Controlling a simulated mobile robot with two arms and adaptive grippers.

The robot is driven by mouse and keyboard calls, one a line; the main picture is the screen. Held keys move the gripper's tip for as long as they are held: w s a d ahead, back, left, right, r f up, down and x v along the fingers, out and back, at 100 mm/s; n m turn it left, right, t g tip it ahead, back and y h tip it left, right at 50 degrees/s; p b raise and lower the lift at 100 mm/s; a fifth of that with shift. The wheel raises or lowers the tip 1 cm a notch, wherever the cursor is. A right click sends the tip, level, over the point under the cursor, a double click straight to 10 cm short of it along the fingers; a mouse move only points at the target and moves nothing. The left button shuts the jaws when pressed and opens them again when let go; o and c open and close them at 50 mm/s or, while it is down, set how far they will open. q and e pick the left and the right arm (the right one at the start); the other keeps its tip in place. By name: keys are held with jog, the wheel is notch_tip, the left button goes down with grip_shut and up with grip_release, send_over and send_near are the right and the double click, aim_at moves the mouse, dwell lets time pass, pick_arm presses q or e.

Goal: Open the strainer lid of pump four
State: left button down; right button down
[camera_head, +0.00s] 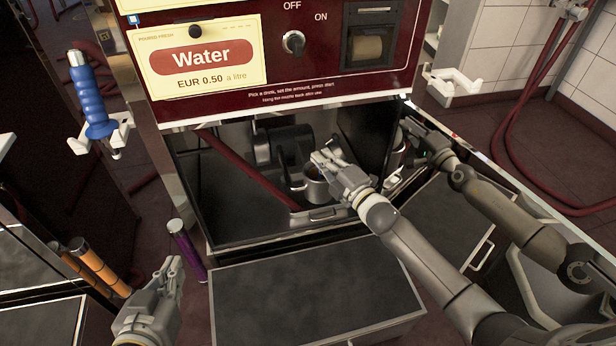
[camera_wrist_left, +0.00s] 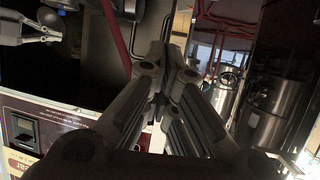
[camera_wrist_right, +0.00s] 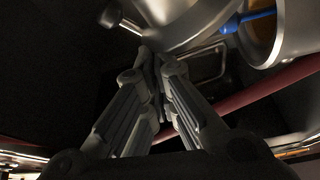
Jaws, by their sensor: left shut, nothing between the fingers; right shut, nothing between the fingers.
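A silver pot-like strainer body (camera_head: 317,190) sits inside the open lower bay of the dispenser marked Water. No pump number is readable. My right gripper (camera_head: 322,158) is shut and empty, just above this body. In the right wrist view its shut fingertips (camera_wrist_right: 152,58) are below a shiny metal part (camera_wrist_right: 180,22) with a dark-tipped lever (camera_wrist_right: 116,16). An open metal cup (camera_wrist_right: 288,30) with a blue rod inside is at upper right there. I cannot tell which part is the lid or whether contact exists. My left gripper (camera_head: 173,268) is shut and empty, outside the bay at lower left.
A dark red hose (camera_head: 250,170) slants across the bay. A dark-topped drawer or step (camera_head: 310,295) stands in front. A blue-handled nozzle (camera_head: 90,95) hangs at left; purple (camera_head: 186,248) and orange (camera_head: 98,266) handles stand lower. Red hoses (camera_head: 515,135) loop at right.

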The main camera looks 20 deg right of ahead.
aim_at(336, 153)
jog(key=d+m, duration=0.1)
jog(key=m, duration=0.1)
jog(key=d+r+m+t, duration=0.1)
jog(key=d, duration=0.1)
jog(key=shift+r+m, duration=0.2)
jog(key=shift+m, duration=0.2)
pick_arm(q)
jog(key=shift+s+f, duration=0.15)
jog(key=shift+f, duration=0.05)
pick_arm(e)
jog(key=d+m, duration=0.1)
jog(key=m, duration=0.1)
jog(key=d+m+t+h, duration=0.1)
jog(key=d+m, duration=0.1)
jog(key=shift+d+r+t, duration=0.2)
jog(key=shift+t, duration=0.1)
pick_arm(q)
jog(key=shift+r, duration=0.15)
pick_arm(e)
jog(key=shift+r, duration=0.1)
